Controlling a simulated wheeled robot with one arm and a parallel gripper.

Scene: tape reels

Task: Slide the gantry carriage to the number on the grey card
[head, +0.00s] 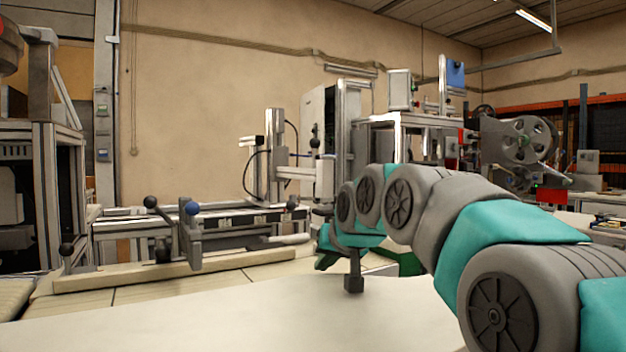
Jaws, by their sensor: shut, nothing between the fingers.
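A long low metal rail unit (245,217) stands on the bench at left centre. A grey bracket (190,243) with a blue ball knob (192,208) sits toward its left part. An upright metal gantry column (275,150) with a side arm rises behind the rail's right part. I cannot tell for certain which of these is the carriage. No number or grey card can be made out. My gripper (353,284) points down above the pale table, right of the rail and apart from the bracket. Its narrow fingers are together and empty.
A pale beam (175,271) lies in front of the rail. Black ball knobs (150,202) stick up near the bracket. A framed machine (45,180) stands at far left, and reel equipment (520,145) at right. The pale table in the foreground (200,325) is clear.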

